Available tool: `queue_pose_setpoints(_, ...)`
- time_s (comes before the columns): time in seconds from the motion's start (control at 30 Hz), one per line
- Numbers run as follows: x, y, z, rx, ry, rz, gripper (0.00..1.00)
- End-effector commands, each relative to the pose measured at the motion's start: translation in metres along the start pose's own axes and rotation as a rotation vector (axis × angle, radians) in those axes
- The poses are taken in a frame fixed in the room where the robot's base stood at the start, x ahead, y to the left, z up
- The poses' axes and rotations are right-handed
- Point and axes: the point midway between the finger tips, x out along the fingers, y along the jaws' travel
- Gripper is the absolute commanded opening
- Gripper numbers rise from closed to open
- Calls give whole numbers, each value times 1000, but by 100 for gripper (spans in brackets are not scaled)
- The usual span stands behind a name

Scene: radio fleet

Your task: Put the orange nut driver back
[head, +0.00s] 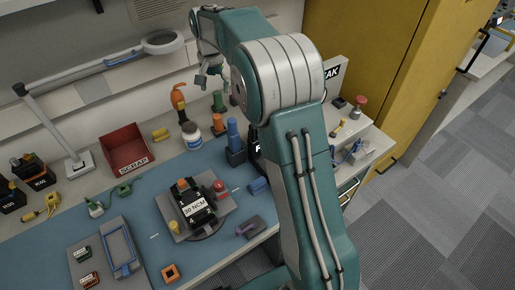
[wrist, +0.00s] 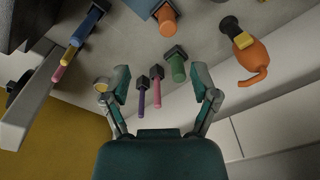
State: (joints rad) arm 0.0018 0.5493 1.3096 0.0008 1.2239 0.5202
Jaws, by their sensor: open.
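An orange-handled driver (head: 217,122), which looks like the nut driver, stands upright at the back of the bench, between a green driver (head: 218,100) and a blue one (head: 233,132). In the wrist view the orange handle (wrist: 167,21) is at the top, at a dark square base, beyond the green handle (wrist: 177,69). I cannot tell how it is seated. My gripper (head: 209,82) is above the back of the bench, behind and left of the green driver. In the wrist view my gripper (wrist: 161,86) is open, with thin pink and purple handles showing between its fingers.
An orange hooked tool (head: 179,98) and a white jar (head: 191,135) stand to the left. A red scrap bin (head: 126,150) is farther left. A labelled fixture (head: 195,207) sits on the blue mat (head: 150,190). A magnifier lamp (head: 163,42) reaches over the back. A yellow cabinet (head: 372,50) is at right.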

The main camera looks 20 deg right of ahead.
Motion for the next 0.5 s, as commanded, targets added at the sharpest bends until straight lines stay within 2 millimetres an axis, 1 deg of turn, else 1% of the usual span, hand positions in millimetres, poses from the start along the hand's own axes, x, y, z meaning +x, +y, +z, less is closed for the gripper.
queue_pose_setpoints(0.03,-12,4,8,-14,14,-8,77)
queue_pose_setpoints(0.2,-43,19,33,-66,51,-27,77)
queue_pose_setpoints(0.5,-85,48,84,-157,120,-57,77)
